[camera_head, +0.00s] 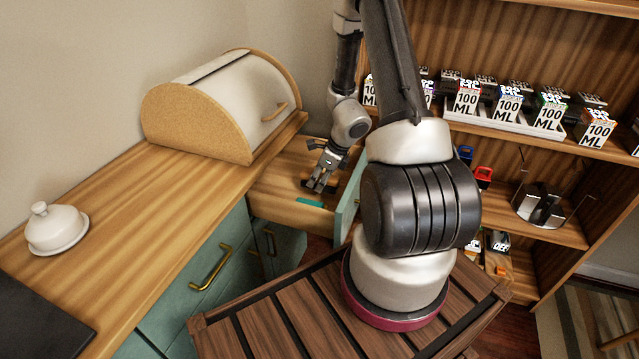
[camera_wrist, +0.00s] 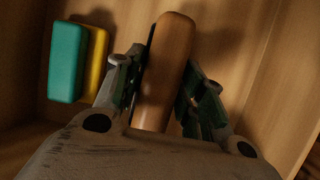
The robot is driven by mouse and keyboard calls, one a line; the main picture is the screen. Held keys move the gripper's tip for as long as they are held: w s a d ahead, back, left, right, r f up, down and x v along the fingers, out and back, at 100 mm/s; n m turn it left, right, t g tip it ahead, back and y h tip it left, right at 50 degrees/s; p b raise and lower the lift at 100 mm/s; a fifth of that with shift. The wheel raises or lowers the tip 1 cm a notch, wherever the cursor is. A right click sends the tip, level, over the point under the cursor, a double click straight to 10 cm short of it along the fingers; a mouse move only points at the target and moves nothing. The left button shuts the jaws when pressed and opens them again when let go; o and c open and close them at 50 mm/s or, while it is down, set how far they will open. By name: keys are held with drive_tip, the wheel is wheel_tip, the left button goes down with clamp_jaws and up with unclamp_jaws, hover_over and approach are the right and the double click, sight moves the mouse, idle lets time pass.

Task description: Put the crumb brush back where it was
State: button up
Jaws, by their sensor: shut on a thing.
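My gripper (camera_head: 320,183) reaches down into an open wooden drawer (camera_head: 270,203) under the counter. In the wrist view, my gripper's fingers stand on both sides of a rounded brown wooden handle (camera_wrist: 172,55), which appears to be the crumb brush's, and are shut on it. The handle points away from the palm, toward the drawer's inside. Its near end and any bristles are hidden by my gripper. In the head view the brush is too small and covered to make out clearly.
A teal and yellow sponge (camera_wrist: 68,62) lies in the drawer left of my gripper; its teal side shows in the head view (camera_head: 310,202). A bread box (camera_head: 225,105) and a white butter dish (camera_head: 56,228) stand on the counter. Shelves with boxes (camera_head: 508,100) stand at right.

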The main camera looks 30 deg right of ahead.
drive_tip(key=shift+f, duration=0.9)
drive_tip(key=shift+f, duration=0.15)
drive_tip(key=o, duration=1)
